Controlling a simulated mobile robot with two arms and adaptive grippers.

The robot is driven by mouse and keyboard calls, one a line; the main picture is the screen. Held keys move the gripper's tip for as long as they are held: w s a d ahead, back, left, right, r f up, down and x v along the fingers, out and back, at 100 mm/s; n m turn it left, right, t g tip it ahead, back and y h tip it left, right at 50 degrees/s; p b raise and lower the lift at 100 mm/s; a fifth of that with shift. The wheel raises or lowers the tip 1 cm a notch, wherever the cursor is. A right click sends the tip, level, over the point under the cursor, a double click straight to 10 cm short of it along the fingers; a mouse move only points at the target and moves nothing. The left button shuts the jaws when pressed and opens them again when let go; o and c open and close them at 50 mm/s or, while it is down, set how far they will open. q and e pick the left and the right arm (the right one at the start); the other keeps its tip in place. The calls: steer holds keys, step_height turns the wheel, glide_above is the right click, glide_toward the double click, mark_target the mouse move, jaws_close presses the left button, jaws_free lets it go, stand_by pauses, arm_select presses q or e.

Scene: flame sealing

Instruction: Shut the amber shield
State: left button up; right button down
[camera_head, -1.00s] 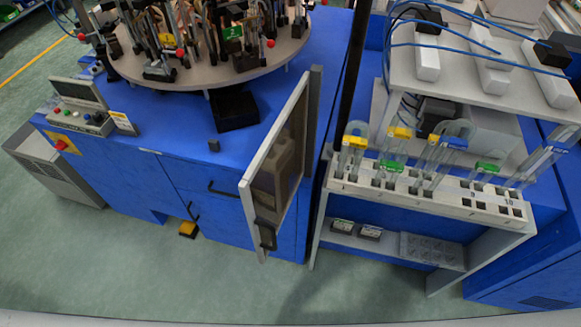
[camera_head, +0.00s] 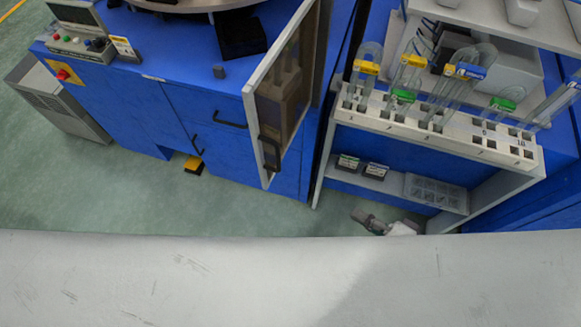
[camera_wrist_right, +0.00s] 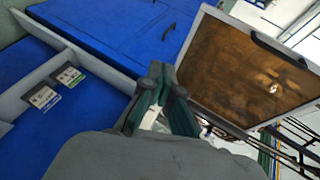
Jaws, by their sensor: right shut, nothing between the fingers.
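The amber shield (camera_head: 283,95) is a framed, see-through brownish panel with a pale edge. It stands open, swung out from the front of the blue machine bench. Its black handle (camera_head: 269,153) is on the near, free edge. In the right wrist view the amber shield (camera_wrist_right: 235,65) fills the upper right, with its handle (camera_wrist_right: 280,49) near the top. My right gripper (camera_head: 362,217) is low in front of the shelf, to the right of the shield and apart from it. In the wrist view its fingers (camera_wrist_right: 164,78) are shut and empty. My left gripper is not in view.
A white rack (camera_head: 435,127) with glass tubes and coloured clips stands right of the shield. Below it is a shelf (camera_head: 395,187) with small boxes. A control panel (camera_head: 80,45) is at the left.

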mark_target(279, 157)
steer(key=s+a+r+y, duration=0.1)
steer(key=a+r+y, duration=0.1)
steer(key=r, duration=0.6)
steer(key=s+a+r+y, duration=0.2)
steer(key=r+y, duration=0.1)
steer(key=r, duration=0.5)
arm_select(q)
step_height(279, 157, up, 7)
steer(key=p, duration=0.7)
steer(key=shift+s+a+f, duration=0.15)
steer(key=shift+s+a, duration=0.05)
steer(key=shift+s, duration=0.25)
arm_select(e)
steer(key=x, duration=1.4)
steer(key=shift+w+r+n+t, duration=0.35)
steer(key=shift+w+n+t, duration=0.05)
steer(key=shift+a, duration=0.1)
